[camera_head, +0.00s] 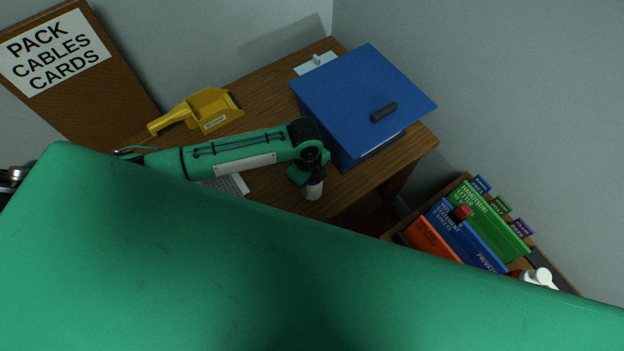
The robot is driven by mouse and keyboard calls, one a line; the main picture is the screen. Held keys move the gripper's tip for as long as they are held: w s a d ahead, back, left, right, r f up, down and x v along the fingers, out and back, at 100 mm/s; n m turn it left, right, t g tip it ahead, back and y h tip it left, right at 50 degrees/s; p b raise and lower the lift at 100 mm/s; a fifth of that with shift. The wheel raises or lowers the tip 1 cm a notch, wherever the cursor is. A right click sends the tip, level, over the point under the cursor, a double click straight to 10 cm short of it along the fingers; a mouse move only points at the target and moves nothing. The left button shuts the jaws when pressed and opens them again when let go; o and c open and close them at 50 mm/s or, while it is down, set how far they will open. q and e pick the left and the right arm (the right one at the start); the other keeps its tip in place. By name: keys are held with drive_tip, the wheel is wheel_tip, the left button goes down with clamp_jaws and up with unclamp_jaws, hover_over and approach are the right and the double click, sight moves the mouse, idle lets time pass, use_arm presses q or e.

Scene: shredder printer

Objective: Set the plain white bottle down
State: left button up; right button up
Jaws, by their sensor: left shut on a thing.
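The plain white bottle (314,190) shows as a small pale body below my left gripper (309,177), near the front edge of the wooden desk (271,188). My left gripper is shut on it from above. The dark wrist and fingers hide the bottle's upper part. I cannot tell whether its base touches the desk. My right gripper is not in view.
A blue lidded box (352,85) stands behind and to the right of the left gripper. A yellow scoop-like tool (205,107) lies at the back left. A keyboard (236,184) is partly hidden by my arm. Colored folders (480,222) and a white object (541,277) are at right.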

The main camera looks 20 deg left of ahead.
use_arm(q)
drive_tip(key=o, duration=1)
drive_tip(key=shift+o, duration=0.2)
drive_tip(key=r, duration=0.4)
drive_tip(key=r+b, duration=0.1)
drive_tip(key=r, duration=0.3)
drive_tip(key=a+r, duration=0.1)
drive_tip(key=r, duration=0.3)
drive_tip(key=shift+w+a, duration=0.1)
drive_tip(key=shift+w, duration=0.2)
